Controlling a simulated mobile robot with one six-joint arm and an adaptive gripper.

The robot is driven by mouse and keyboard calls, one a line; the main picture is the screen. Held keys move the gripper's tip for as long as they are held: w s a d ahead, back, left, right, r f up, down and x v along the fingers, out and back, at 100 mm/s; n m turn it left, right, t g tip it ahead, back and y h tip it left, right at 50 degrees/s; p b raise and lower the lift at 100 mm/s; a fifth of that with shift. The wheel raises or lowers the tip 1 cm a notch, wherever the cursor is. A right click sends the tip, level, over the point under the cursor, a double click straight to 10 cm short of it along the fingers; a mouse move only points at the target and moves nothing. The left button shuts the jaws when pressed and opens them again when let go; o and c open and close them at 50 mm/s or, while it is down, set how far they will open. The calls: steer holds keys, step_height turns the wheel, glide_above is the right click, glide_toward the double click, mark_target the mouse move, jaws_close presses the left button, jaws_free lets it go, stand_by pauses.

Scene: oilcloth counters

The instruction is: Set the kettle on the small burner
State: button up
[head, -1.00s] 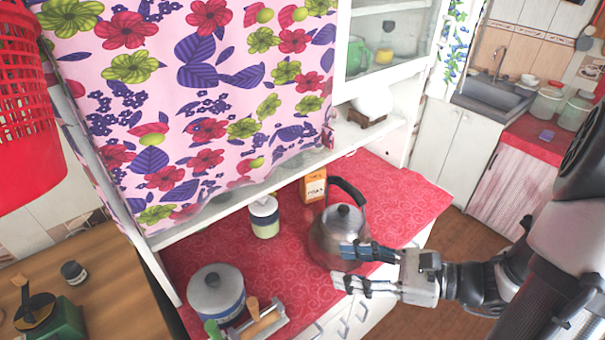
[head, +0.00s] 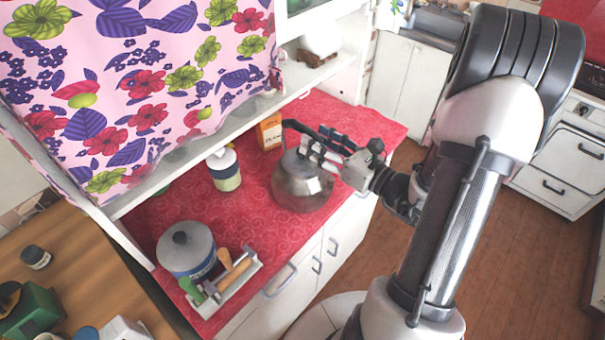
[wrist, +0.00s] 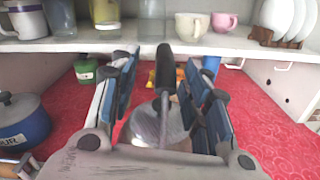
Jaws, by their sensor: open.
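The silver kettle (head: 297,187) with a black handle stands on the red oilcloth counter, near its front edge. My gripper (head: 328,146) is open at the height of the kettle's top, on the handle's right side. In the wrist view, the black handle (wrist: 164,68) runs upright between the open fingers (wrist: 165,100), with a gap on either side. The kettle's body (wrist: 150,125) is below, partly hidden by the gripper. I cannot tell whether a finger touches it. The small burner is not seen.
An orange box (head: 269,132) stands just behind the kettle. A white-and-green canister (head: 224,170), a blue lidded pot (head: 186,249) and a tool tray (head: 222,280) are to its left. A shelf (head: 230,115) overhangs the counter's back. White drawer-fronted units (head: 560,165) stand across the wooden floor.

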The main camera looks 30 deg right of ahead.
mark_target(307, 132)
steer(key=x, duration=0.6)
steer(key=shift+w+d+r+b, duration=0.1)
steer(key=shift+w+d+b, duration=0.1)
steer(key=shift+d+b, duration=0.15)
steer(key=shift+c, duration=0.3)
jaws_close()
stand_by(0.4)
steer(key=shift+r, duration=0.1)
